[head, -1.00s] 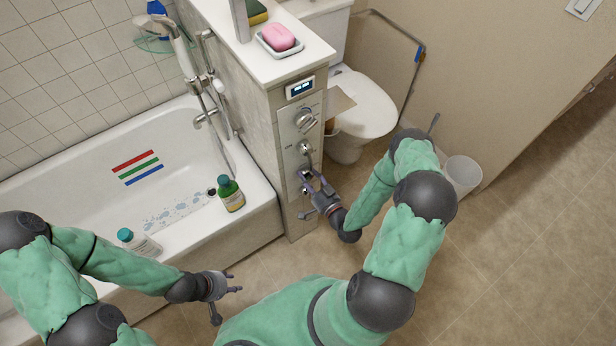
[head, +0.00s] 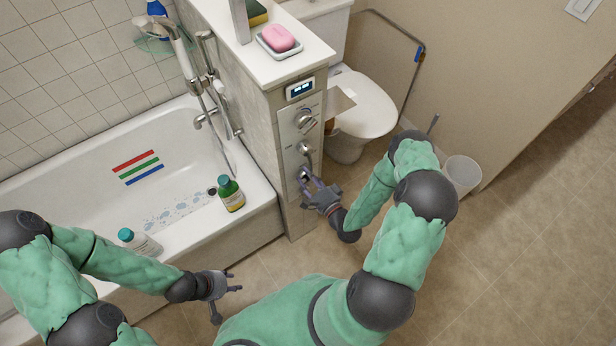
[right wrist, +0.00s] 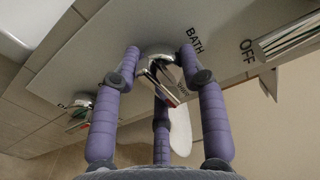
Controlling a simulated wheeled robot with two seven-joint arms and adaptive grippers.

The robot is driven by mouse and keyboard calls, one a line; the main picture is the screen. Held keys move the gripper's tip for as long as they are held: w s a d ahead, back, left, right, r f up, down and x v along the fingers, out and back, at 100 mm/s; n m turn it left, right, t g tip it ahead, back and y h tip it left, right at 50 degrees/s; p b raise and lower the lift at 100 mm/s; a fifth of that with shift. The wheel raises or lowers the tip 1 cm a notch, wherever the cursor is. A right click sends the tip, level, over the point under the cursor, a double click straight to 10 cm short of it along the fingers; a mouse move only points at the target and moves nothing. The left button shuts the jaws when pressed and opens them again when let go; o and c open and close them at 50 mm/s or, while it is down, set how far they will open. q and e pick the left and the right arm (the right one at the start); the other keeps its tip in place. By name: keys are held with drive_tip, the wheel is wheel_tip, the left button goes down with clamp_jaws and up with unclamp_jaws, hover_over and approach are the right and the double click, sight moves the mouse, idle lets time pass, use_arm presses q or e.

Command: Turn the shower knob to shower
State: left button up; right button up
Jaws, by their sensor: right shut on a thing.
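The knob panel (head: 288,128) is on the end of the half wall beside the tub. It carries a large upper knob (head: 304,121) and a middle knob (head: 303,148). My right gripper (head: 305,187) is at a lower chrome knob (right wrist: 157,60). In the right wrist view the right gripper's fingers (right wrist: 160,70) stand on both sides of this knob. The word BATH is printed close to it and OFF further right; another label beneath is partly hidden. The knob's exact pointing direction is hard to tell. My left gripper (head: 232,296) is open and empty above the floor near the tub.
The toilet (head: 365,105) and a white bin (head: 463,174) are right. Floor at right is clear.

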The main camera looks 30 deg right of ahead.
drive_tip(key=shift+o, duration=0.4)
drive_tip(key=shift+s+a+f+m, duration=0.1)
drive_tip(key=shift+a+m, duration=0.1)
drive_tip(key=shift+m, duration=0.9)
drive_tip(key=o, duration=1.1)
drive_tip(key=shift+c, duration=0.2)
drive_tip(key=shift+d, duration=0.1)
drive_tip(key=shift+s+d, duration=0.1)
drive_tip(key=shift+s, duration=0.15)
drive_tip(key=s, duration=1.1)
drive_tip(key=shift+s+d, duration=0.15)
drive_tip(key=shift+d, duration=0.2)
